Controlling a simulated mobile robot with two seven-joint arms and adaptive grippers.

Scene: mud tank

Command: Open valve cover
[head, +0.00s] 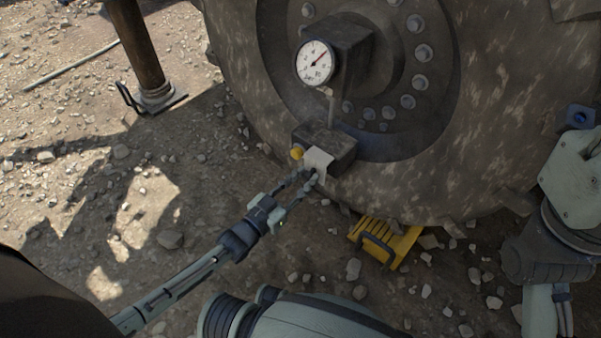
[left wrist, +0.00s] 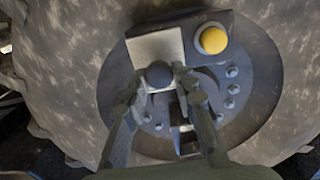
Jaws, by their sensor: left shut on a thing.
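The valve cover (head: 319,160) is a small pale plate on the front of a dark box (head: 335,146) on the big wheel. In the left wrist view the cover (left wrist: 154,46) sits left of a round yellow button (left wrist: 213,39). My left gripper (head: 311,178) reaches up to the cover's lower edge. In the left wrist view its fingertips (left wrist: 159,82) are at a dark round knob (left wrist: 158,72) at that edge, shut on the cover there. The fingers hide part of the knob's sides. My right gripper is out of view.
A round pressure gauge (head: 315,63) stands above the box, linked by a thin pipe. The large muddy wheel (head: 480,130) fills the back. A yellow chock (head: 385,241) lies at its foot. A post (head: 137,45) stands at the left on stony ground.

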